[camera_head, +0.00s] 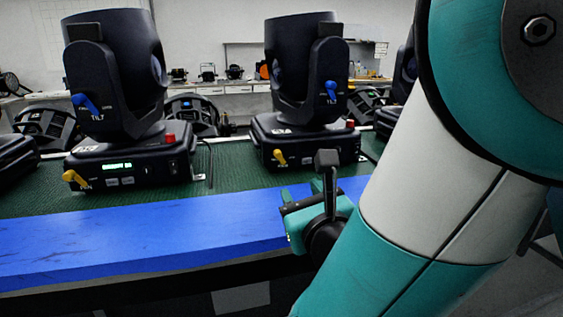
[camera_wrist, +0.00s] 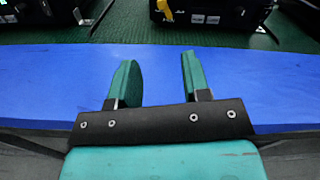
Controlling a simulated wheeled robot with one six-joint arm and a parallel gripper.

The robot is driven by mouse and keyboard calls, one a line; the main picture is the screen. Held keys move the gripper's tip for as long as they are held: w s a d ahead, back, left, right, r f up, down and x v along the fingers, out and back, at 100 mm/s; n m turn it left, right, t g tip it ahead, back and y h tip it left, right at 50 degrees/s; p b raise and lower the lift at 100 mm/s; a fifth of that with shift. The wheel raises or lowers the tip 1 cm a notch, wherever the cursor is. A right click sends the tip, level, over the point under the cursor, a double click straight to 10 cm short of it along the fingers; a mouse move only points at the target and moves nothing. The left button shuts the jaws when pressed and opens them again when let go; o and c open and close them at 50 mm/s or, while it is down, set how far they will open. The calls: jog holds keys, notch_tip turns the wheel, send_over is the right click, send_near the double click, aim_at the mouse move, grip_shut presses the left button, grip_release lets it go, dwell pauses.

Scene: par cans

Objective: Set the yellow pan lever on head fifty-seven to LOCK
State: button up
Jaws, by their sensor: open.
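Two black moving heads stand on the green bench, a left head (camera_head: 118,75) and a middle head (camera_head: 306,75). The left base has a lit green display (camera_head: 117,166) and a yellow pan lever (camera_head: 75,179). The middle base has another yellow pan lever (camera_head: 280,157), which also shows at the top of the wrist view (camera_wrist: 167,10). Each head also has a blue tilt lever (camera_head: 86,103). The head numbers are too small to read. My gripper (camera_wrist: 154,75) is open and empty over the blue front strip, short of the middle base.
The blue strip (camera_head: 130,240) runs along the front of the green bench surface (camera_head: 228,180). Red knobs (camera_head: 170,139) sit on the bases. Partial heads stand at both sides. Dark cables lie beside the bases. The strip's left part is clear.

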jog(key=p, duration=0.9)
send_near(279, 156)
jog(key=shift+w+a+r, duration=0.15)
jog(key=shift+w+r, duration=0.25)
jog(key=shift+w, duration=0.15)
jog(key=p+x, duration=0.1)
jog(key=x, duration=0.1)
jog(key=p+x, duration=0.1)
jog(key=x, duration=0.2)
jog(key=p+x, duration=0.1)
jog(key=x, duration=0.1)
jog(key=shift+w+f+p, duration=0.3)
jog(key=shift+w+a+f, duration=0.1)
jog(key=shift+w+a, duration=0.15)
jog(key=shift+w, duration=0.25)
grip_shut()
